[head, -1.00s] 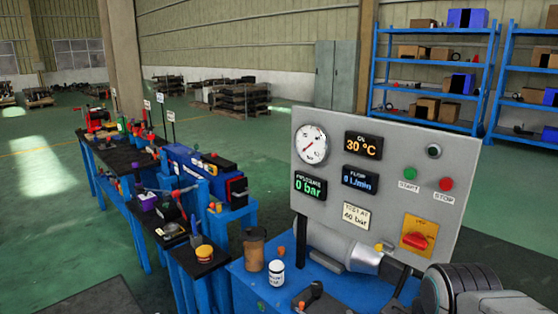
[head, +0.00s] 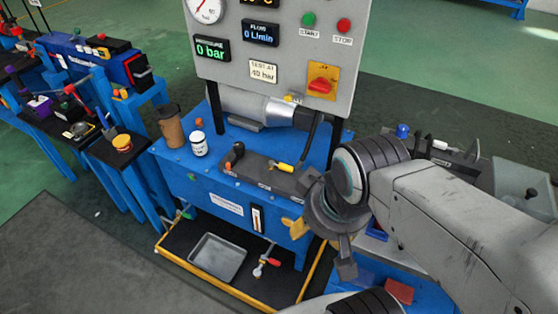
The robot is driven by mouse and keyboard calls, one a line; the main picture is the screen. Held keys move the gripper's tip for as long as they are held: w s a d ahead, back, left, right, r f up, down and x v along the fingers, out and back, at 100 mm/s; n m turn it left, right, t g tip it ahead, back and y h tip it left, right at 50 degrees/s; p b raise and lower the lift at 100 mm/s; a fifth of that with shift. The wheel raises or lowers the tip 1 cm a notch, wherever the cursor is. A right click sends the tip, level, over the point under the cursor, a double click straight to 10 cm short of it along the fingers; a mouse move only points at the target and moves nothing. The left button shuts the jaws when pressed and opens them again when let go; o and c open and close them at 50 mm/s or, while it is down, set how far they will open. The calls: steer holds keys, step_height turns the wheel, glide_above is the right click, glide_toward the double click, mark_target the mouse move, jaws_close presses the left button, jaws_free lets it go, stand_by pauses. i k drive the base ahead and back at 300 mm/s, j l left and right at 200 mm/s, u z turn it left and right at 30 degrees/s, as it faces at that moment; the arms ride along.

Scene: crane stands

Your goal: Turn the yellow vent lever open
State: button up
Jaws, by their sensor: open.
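A small yellow lever (head: 281,167) lies on a dark block (head: 262,174) on top of the blue bench unit (head: 180,160). A black-handled lever (head: 235,154) stands at the block's left end. Another yellow part (head: 296,228) shows at the unit's front edge, just left of my gripper; I cannot tell its exact shape. My gripper (head: 328,222) is open and empty, right of and nearer than the small yellow lever, apart from it. My gripper and arm hide the right part of the bench unit.
The grey gauge panel (head: 275,75) rises behind the block, reading 0 bar, with a red-on-yellow switch (head: 321,82). A brown cup (head: 171,130) and white jar (head: 199,144) stand left. Below are a grey tray (head: 217,257) and red-handled valve (head: 268,262). Grey bins (head: 522,185) lie right.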

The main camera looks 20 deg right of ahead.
mark_target(284, 166)
steer(key=j+z, duration=0.15)
steer(key=j, duration=0.15)
steer(key=j+z, duration=0.3)
steer(key=j, duration=0.3)
steer(key=j+z, duration=0.3)
steer(key=j, duration=0.3)
steer(key=i+j+z, duration=0.4)
steer(key=j, duration=0.2)
steer(key=k+l, duration=0.05)
